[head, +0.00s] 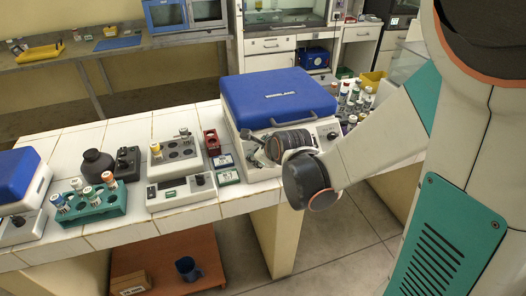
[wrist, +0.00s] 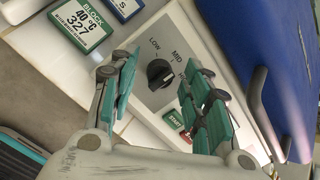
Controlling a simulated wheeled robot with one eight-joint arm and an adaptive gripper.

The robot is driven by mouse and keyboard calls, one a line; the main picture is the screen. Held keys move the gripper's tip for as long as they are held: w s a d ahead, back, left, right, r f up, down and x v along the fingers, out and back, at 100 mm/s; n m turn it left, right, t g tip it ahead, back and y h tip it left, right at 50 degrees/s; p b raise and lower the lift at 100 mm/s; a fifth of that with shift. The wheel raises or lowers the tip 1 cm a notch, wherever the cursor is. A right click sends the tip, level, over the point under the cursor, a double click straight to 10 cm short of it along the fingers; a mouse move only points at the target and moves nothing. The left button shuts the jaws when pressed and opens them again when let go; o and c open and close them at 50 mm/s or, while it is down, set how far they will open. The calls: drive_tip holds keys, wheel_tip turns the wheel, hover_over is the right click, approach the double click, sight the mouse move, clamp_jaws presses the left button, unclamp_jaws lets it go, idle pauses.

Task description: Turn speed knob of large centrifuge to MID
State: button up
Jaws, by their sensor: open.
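The large centrifuge (head: 278,97) stands on the tiled bench with its blue lid shut. In the wrist view, its speed knob (wrist: 159,74) is a round black dial on a grey panel, with LOW, MID and a partly covered third label around it. I cannot tell for sure which label its pale mark faces. My gripper (wrist: 160,86) is open, with one teal-padded finger on either side of the knob in the picture. Any contact is not clear. In the head view, my gripper is at the centrifuge's front left, and my arm hides part of the panel.
A green block label (wrist: 82,24) and the centrifuge's start button (wrist: 178,119) lie near the fingers in the wrist view. The blue lid's handle (wrist: 263,110) is close on the right. A heater block (head: 180,180), a red rack (head: 212,142) and a green tube rack (head: 92,207) stand left.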

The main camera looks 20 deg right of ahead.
drive_tip(key=v, duration=1.2)
idle(0.5)
drive_tip(key=s+r+n+g, duration=0.1)
drive_tip(key=s+n, duration=0.6)
drive_tip(key=n, duration=0.7)
drive_tip(key=s+r+n+g, duration=0.1)
drive_tip(key=s+n, duration=0.6)
drive_tip(key=n, duration=0.7)
drive_tip(key=shift+a+g+h, duration=0.2)
drive_tip(key=shift+g+h, duration=0.1)
drive_tip(key=shift+r, duration=0.15)
